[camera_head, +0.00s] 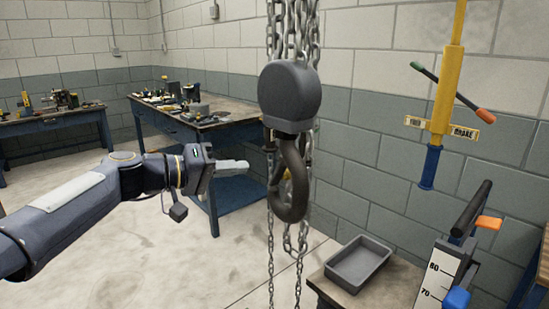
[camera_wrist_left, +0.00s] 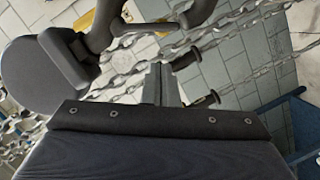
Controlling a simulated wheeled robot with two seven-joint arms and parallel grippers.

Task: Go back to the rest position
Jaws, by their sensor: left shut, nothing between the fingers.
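My left gripper (camera_head: 232,168) reaches in from the left in the head view. Its fingers are shut and empty, pointing right toward the hanging hook (camera_head: 291,180), with a small gap in the picture; the depth between them is hard to tell. In the left wrist view the shut fingers (camera_wrist_left: 160,84) show at the middle, with the dark hook (camera_wrist_left: 195,14) and its round block (camera_wrist_left: 40,75) beyond them. My right gripper is not in view.
Chains (camera_head: 292,30) hang above and below the hook. A grey tray (camera_head: 359,264) sits on a small table at lower right. Workbenches (camera_head: 232,128) line the back. Floor at lower left is clear.

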